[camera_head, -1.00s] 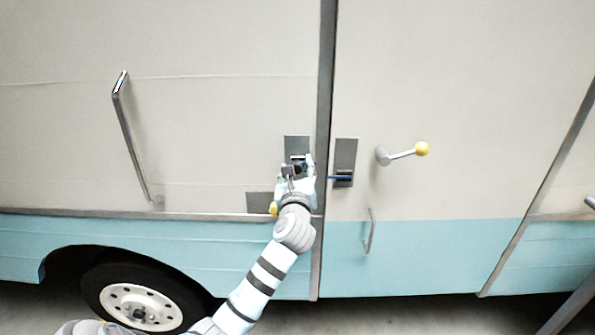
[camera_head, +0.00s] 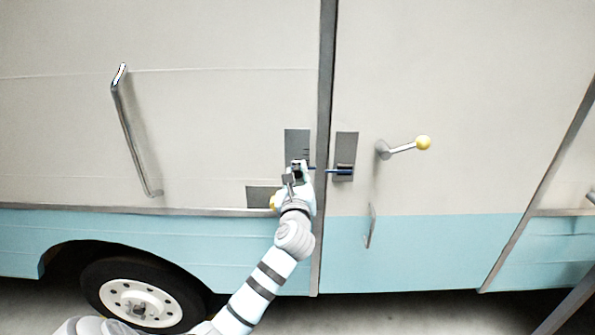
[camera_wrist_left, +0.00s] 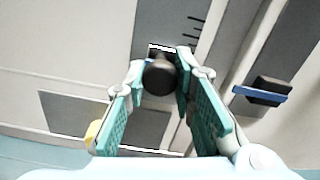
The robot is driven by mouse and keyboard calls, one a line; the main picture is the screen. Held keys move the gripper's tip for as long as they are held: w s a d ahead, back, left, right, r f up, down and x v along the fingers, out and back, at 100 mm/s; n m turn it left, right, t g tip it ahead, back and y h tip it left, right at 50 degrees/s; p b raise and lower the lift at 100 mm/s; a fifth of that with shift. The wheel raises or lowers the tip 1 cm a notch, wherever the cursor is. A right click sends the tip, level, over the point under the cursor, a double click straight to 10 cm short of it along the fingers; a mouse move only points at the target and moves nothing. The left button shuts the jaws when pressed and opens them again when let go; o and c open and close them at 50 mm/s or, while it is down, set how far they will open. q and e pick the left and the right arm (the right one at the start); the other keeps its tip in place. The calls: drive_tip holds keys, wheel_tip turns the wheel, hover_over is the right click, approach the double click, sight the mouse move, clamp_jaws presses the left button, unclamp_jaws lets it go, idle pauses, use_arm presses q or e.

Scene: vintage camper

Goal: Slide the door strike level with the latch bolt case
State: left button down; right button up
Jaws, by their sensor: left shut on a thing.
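The door strike (camera_head: 297,168) is a small dark block with a knob on a grey upright plate (camera_head: 297,143), left of the door gap. My left gripper (camera_head: 299,177) is shut on it; in the left wrist view, the teal fingers (camera_wrist_left: 160,82) stand on both sides of the dark round knob (camera_wrist_left: 159,76). The latch bolt case (camera_head: 344,170) is a black block with a blue line, on its own plate right of the gap. A short blue mark beside the strike looks about level with that line, perhaps slightly higher. The fingers partly hide the strike. My right gripper is not in view.
A dark vertical door post (camera_head: 325,80) runs between the plates. A yellow-tipped lever (camera_head: 422,143) sticks out on the right, with a small handle (camera_head: 371,226) below it. A long grab bar (camera_head: 130,135) is at left. A grey panel (camera_head: 262,195) lies beside my wrist.

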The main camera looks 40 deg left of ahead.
use_arm(q)
drive_tip(key=c, duration=1.3)
unclamp_jaws()
drive_tip(key=shift+w+f, duration=0.1)
drive_tip(key=shift+f, duration=0.2)
drive_tip(key=shift+c, duration=0.2)
drive_tip(key=v, duration=1.2)
drive_tip(key=shift+r, duration=0.25)
